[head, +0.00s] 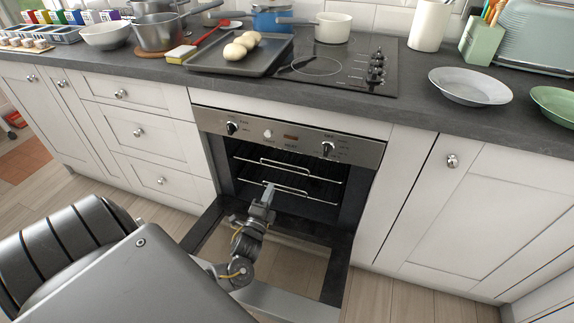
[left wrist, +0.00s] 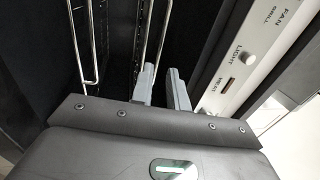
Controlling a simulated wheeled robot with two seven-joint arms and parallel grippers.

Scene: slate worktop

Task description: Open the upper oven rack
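The oven door (head: 275,297) is folded down and the cavity is open. The upper oven rack (head: 318,178) is inside, with a wire handle along its front; its wire also shows in the left wrist view (left wrist: 164,30). The lower rack (head: 300,192) sits below it and shows at the left in the left wrist view (left wrist: 91,45). My left gripper (head: 269,190) is at the oven mouth, in front of the racks. In the left wrist view its fingers (left wrist: 162,85) are apart, with the upper rack's wire close to their tips. I cannot tell whether they touch it. My right gripper is out of view.
The control panel (head: 285,137) with knobs is just above the opening. The lowered door lies under my left arm.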

